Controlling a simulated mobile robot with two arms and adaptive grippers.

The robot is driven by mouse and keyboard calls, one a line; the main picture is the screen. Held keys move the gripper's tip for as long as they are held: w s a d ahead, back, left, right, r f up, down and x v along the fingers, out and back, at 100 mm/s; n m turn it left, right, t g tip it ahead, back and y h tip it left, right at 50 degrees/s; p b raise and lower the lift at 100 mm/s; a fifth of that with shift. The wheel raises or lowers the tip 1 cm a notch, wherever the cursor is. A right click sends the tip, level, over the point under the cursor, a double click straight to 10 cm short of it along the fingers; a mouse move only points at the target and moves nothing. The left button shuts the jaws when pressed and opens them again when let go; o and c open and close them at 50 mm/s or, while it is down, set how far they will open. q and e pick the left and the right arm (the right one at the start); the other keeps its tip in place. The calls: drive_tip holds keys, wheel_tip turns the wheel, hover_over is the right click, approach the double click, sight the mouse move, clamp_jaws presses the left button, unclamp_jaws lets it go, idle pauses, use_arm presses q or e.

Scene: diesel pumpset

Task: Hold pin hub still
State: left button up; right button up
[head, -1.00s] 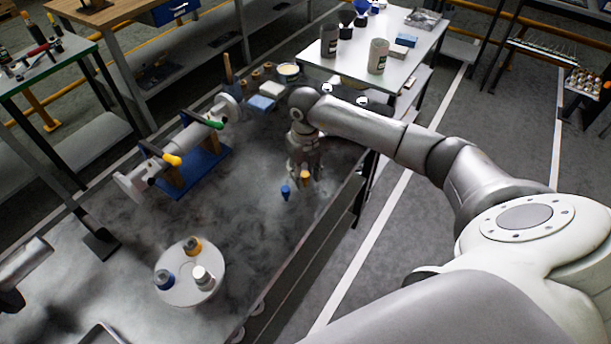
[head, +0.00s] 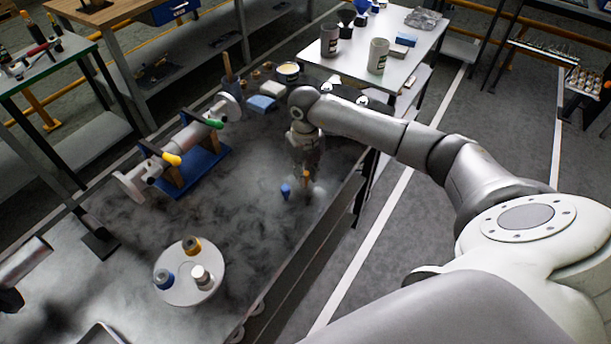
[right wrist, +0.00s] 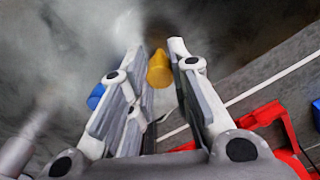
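My right gripper (head: 306,168) points down over the dark grey bench. In the right wrist view my right gripper (right wrist: 165,45) has its fingers apart, with an orange piece (right wrist: 160,68) in line with the gap; I cannot tell whether they touch it. The orange piece also shows in the head view (head: 306,176). A small blue piece (head: 286,191) stands beside it and also shows in the right wrist view (right wrist: 96,96). A pale shaft with round end flanges (head: 190,142) rests on a blue stand (head: 205,165). I cannot tell which thing is the pin hub.
A round pale plate (head: 205,290) at the front left carries three small capped pieces. A white table (head: 350,68) with grey canisters stands behind. The bench between plate and gripper is clear. A red object (right wrist: 262,118) shows in the right wrist view.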

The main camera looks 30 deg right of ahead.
sight(305, 173)
clamp_jaws()
drive_tip(key=shift+r+p, duration=1.15)
drive_tip(key=shift+r, duration=0.55)
drive_tip(key=shift+r, duration=0.1)
